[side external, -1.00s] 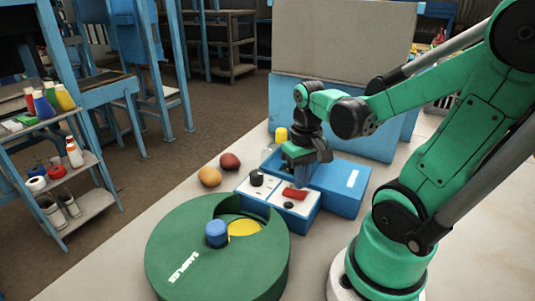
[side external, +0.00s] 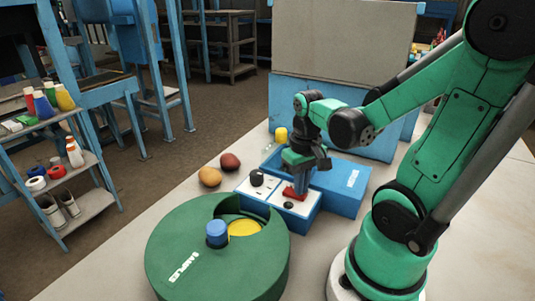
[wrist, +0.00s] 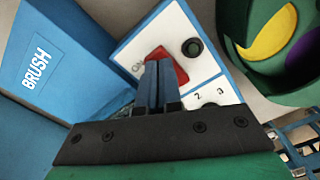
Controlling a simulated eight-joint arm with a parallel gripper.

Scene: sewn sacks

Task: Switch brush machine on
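The blue brush machine (side external: 342,185) sits on the pale table, and its side reads BRUSH in the wrist view (wrist: 58,58). Its white panel carries a red rocker switch (wrist: 167,66) marked ON. The switch also shows in the side view (side external: 292,194), and a small black round button (wrist: 192,47) is beside it. My gripper (wrist: 155,66) points down with its two blue fingers together and nothing between them. Its fingertips are at the red switch and hide part of it. I cannot tell whether they touch it or which way it is tipped.
A second white panel with a black knob (side external: 257,178) is to the left. A green round SAMPLES container (side external: 190,235) with a blue knob (side external: 217,233) stands in front. Two round vegetables (side external: 210,177) lie left. A tall blue-framed board (side external: 340,50) stands behind.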

